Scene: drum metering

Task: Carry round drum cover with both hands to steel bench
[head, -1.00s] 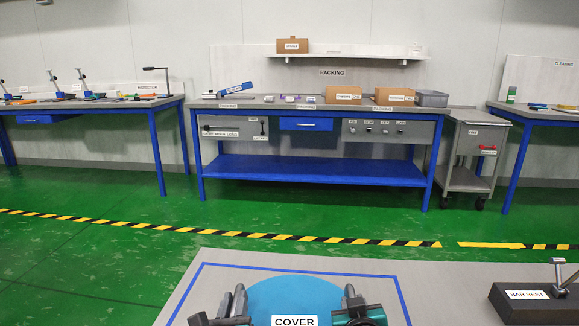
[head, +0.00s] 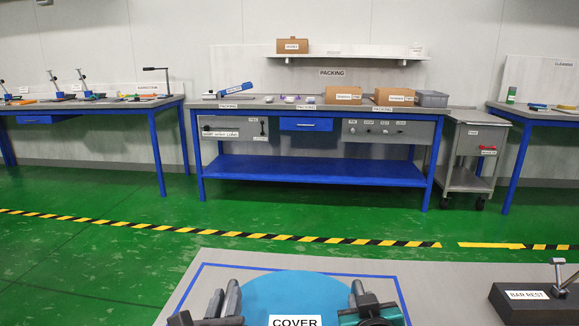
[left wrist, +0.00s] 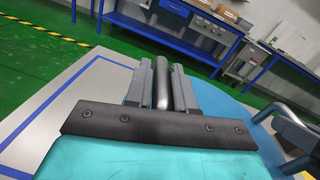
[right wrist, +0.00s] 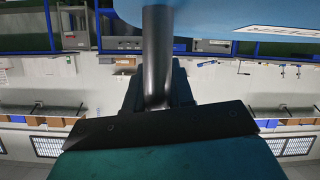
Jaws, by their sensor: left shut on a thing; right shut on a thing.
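The round drum cover (head: 293,290) is a blue disc with a white COVER label, at the bottom middle of the head view. My left gripper (head: 229,298) is shut on its left handle, a dark bar that shows between the fingers in the left wrist view (left wrist: 162,84). My right gripper (head: 359,296) is shut on the right handle, which shows as a dark bar in the right wrist view (right wrist: 156,60). The cover is over a grey top (head: 425,282) with a blue outline; its lower part is cut off. No bench is labelled as steel.
A black BAR REST block (head: 530,301) with a metal clamp stands on the grey top at right. Beyond a striped floor line (head: 270,236) are the blue-framed packing bench (head: 315,170), a grey cart (head: 470,150) and side benches. The green floor between is clear.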

